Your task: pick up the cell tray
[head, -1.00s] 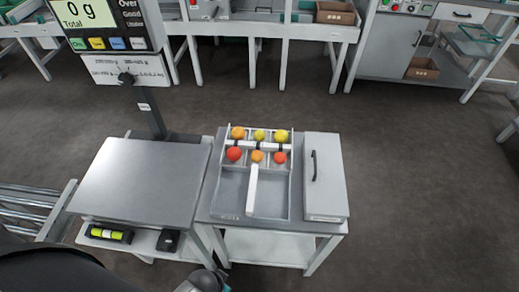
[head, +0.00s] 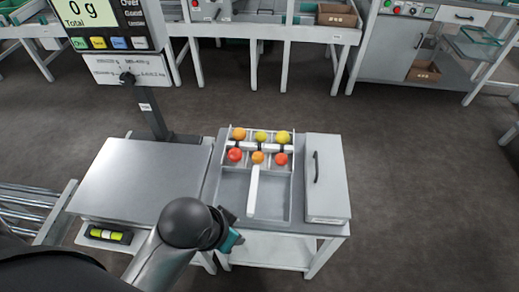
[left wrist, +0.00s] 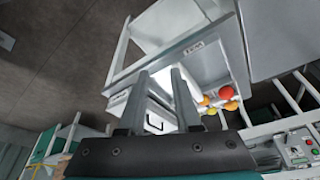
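The cell tray (head: 233,188) is a grey tray lying on a small white table. Its back cells hold several red, orange and yellow tomatoes (head: 258,157), and a white bar runs down its bare front part. My left gripper (head: 231,239) is at the table's front left corner, short of the tray; its fingertips are hard to make out in the head view. In the left wrist view, its two fingers (left wrist: 157,88) are apart with nothing held between them. The tray (left wrist: 212,70) and its tomatoes show beyond them. My right gripper is out of view.
A white lidded box (head: 327,178) with a dark handle stands against the tray's right side. A scale with a flat plate (head: 145,178) and a display (head: 100,20) stands to the left. Open floor lies behind and to the right.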

